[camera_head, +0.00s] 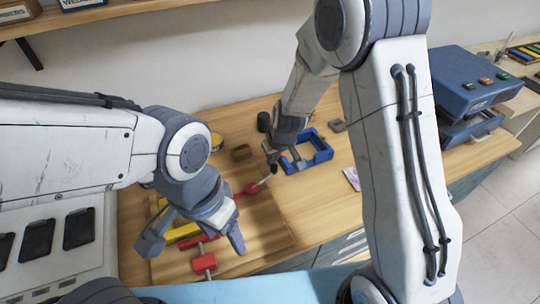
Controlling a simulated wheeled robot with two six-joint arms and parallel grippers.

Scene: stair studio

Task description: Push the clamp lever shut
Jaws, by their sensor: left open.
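A red and yellow clamp-like tool lies on the wooden bench at lower centre. I cannot tell which part is the lever. My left gripper (196,243) is open above this tool, with its fingers apart to either side, and hides part of it. My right gripper (271,160) points down at the left side of a blue frame (318,146); its fingers are too small to read.
A red-handled tool (252,188) with a thin metal shaft lies below my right gripper. A brown block (241,153), a dark cylinder (263,121) and a card (352,178) lie around. A blue machine (468,83) stands at right. The bench's middle front is clear.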

